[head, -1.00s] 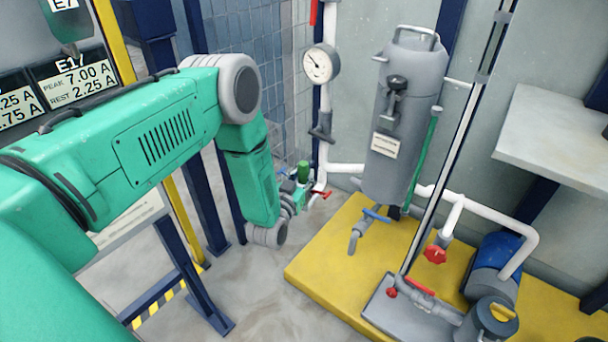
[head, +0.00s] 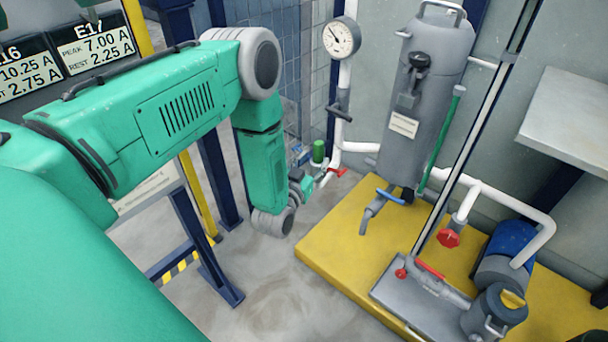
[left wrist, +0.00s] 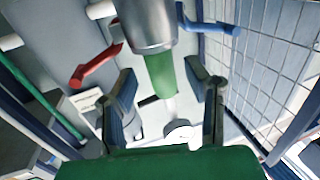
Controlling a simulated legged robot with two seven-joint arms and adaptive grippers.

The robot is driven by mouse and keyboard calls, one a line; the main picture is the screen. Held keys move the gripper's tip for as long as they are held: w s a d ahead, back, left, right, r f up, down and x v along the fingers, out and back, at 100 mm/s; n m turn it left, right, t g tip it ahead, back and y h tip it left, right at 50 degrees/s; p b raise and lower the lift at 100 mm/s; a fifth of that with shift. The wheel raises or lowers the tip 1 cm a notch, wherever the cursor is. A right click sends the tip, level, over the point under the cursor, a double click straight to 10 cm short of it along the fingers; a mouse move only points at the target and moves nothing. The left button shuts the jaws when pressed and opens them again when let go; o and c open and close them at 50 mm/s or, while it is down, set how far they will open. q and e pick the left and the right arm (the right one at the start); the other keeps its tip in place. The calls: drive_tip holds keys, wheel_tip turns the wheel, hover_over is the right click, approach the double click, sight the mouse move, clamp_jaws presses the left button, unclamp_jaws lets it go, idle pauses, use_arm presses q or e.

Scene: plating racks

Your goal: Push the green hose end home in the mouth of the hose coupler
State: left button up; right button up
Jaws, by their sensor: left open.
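The green hose end (head: 318,150) stands upright beside the wall pipes in the head view. In the left wrist view, where the scene appears upside down, the green hose end (left wrist: 160,75) meets the mouth of the grey metal coupler (left wrist: 147,25). How deep it sits inside is hidden. My left gripper (head: 304,182) is at the hose end. In the left wrist view my left gripper (left wrist: 164,85) is open, with a finger on each side of the green hose end and gaps between. My right gripper is not in view.
A red lever (left wrist: 97,66) and a blue lever (left wrist: 212,27) flank the coupler. A pressure gauge (head: 341,37) is above on the white pipe. A grey tank (head: 420,110) stands over the yellow platform (head: 335,235) to the right. A dark blue post (head: 215,180) stands left.

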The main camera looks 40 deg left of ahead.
use_arm(q)
drive_tip(key=s+d, duration=0.1)
drive_tip(key=s, duration=0.7)
drive_tip(key=shift+s+d, duration=0.2)
drive_tip(key=shift+d, duration=0.1)
